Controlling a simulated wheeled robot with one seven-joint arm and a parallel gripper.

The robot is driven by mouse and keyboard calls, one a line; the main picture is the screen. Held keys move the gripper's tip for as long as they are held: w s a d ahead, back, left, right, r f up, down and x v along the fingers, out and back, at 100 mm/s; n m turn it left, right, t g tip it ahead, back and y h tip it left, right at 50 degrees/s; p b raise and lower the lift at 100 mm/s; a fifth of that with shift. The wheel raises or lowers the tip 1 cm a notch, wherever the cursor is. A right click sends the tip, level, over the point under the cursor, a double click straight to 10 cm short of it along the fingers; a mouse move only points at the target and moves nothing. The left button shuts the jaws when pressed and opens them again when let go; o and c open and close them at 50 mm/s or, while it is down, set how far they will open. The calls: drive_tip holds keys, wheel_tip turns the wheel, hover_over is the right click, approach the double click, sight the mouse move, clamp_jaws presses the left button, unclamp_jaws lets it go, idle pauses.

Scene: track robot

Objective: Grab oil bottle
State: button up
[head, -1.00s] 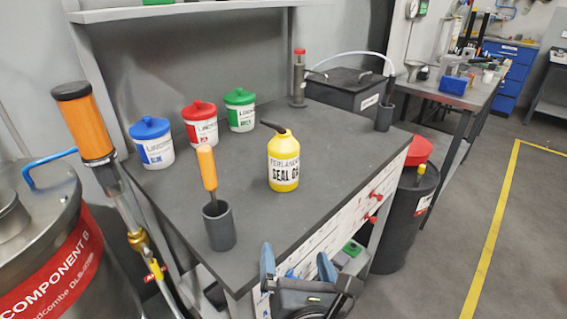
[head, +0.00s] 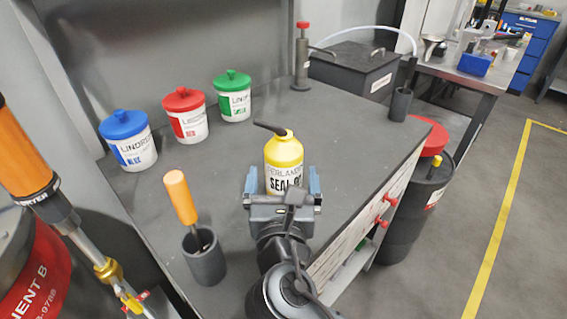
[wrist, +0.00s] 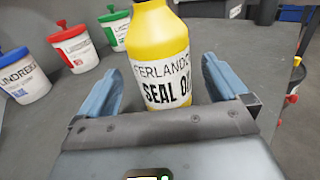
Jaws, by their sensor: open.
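The yellow oil bottle (head: 284,152) has a white "SEAL OIL" label and a dark spout that points left. It stands upright on the dark grey workbench (head: 335,150). My gripper (head: 283,184) is open, with one blue finger on each side of the bottle as the head view shows it. In the wrist view the bottle (wrist: 160,60) rises between and beyond the two fingers (wrist: 165,85), with a gap at each side. Its top is cut off by the frame, and its lower part is hidden behind my gripper in the head view.
Blue-lidded (head: 128,140), red-lidded (head: 185,115) and green-lidded (head: 232,96) tubs stand along the back left. A grey cup (head: 204,257) with an orange-handled tool (head: 180,197) stands left of my arm. Another grey cup (head: 400,105) is at the right corner. The bench right of the bottle is clear.

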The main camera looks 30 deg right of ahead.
sight(283, 162)
drive_tip(key=x, duration=0.5)
drive_tip(key=shift+c, duration=0.4)
drive_tip(key=c, duration=1.2)
drive_tip(key=shift+c, duration=0.4)
